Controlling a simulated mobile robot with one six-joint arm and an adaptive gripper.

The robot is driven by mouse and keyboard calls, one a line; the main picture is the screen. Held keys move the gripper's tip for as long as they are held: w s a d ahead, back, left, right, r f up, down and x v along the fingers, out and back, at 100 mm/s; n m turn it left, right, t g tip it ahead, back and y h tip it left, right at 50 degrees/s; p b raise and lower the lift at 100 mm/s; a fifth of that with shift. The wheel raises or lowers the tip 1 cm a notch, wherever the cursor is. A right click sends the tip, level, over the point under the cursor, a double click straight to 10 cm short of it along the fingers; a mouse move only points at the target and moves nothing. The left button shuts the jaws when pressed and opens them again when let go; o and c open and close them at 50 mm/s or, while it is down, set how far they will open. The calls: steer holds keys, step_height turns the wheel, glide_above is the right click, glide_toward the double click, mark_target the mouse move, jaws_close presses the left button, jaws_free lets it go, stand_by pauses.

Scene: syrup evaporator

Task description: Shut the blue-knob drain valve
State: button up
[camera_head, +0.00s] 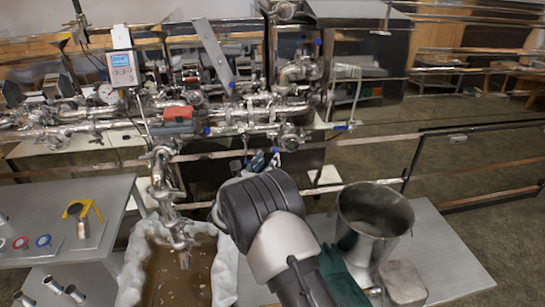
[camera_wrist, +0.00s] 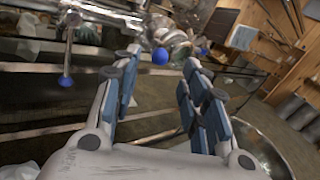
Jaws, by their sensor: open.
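My gripper (camera_wrist: 158,70) is open, with one blue-padded finger on each side of the wrist view and nothing held between them. A round blue knob (camera_wrist: 160,56) shows in the gap between the fingertips, on shiny metal pipework behind it. The frames do not show the knob being touched. A second blue knob (camera_wrist: 66,81) hangs on a thin stem to the left, outside the fingers. In the head view, my gripper (camera_head: 259,161) is mostly hidden behind my wrist, close to the front pipes. The valve's handle position cannot be made out.
Steel pipework (camera_head: 240,113) runs across the back with a gauge (camera_head: 107,94) and a digital meter (camera_head: 122,68). A metal bucket (camera_head: 372,232) stands to the right of my arm. A lined tub of brown liquid (camera_head: 170,275) is at the left. Open floor lies at far right.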

mark_target(274, 152)
steer(key=x, duration=0.5)
steer(key=shift+b, duration=0.3)
jaws_close()
stand_by(0.5)
